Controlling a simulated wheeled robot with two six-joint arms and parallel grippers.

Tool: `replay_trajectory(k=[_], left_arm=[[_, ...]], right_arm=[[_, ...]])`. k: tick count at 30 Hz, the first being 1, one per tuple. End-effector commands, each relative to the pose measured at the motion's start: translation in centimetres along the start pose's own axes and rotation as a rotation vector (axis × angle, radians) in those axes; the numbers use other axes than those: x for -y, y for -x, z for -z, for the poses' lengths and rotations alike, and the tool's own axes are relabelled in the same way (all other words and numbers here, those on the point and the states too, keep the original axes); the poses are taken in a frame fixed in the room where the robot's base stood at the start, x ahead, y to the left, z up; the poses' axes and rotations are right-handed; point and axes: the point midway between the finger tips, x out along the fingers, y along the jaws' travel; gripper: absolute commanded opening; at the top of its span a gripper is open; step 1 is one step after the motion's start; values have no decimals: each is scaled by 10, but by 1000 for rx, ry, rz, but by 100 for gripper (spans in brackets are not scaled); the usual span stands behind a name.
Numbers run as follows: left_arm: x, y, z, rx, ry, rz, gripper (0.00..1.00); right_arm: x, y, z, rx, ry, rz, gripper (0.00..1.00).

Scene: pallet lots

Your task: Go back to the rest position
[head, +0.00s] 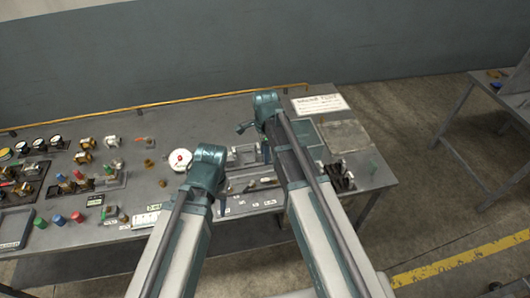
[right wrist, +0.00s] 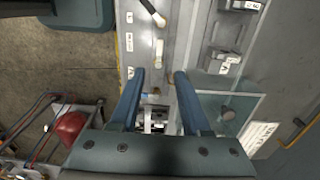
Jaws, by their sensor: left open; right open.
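My two arms reach over the grey workbench (head: 75,236) in the head view. My left gripper (head: 222,202) is low over the front middle of the bench, mostly hidden behind its own wrist. My right gripper (head: 254,140) is further back and to the right, partly covered by its arm. In the right wrist view my right gripper (right wrist: 160,75) is open, its two blue fingers apart above the bench. No held object shows between them. Small metal fittings lie below, partly hidden by the gripper body.
A round white dial with a red centre (head: 180,160) stands left of my arms. Several gauges, brass fittings and coloured caps fill the bench's left side. A white sign (head: 320,104) lies at the back right. Another table (head: 480,110) stands at right, across open floor.

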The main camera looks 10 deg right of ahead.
Motion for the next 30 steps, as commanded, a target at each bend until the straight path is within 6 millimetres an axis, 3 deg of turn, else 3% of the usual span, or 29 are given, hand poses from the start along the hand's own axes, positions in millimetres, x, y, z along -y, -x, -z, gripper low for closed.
replay_trajectory(k=[17, 20, 23, 30], left_arm=[[0, 4, 0, 0, 1, 0, 47], [0, 0, 0, 0, 1, 0, 47], [-1, -10, 1, 0, 0, 0, 47], [-4, -38, 2, 0, -2, 0, 47]], right_arm=[[0, 4, 0, 0, 3, 0, 47], [-8, 0, -4, -3, 61, -2, 47], [-29, -10, -15, -11, 237, -8, 47], [-101, -38, -46, -39, 940, -43, 47]])
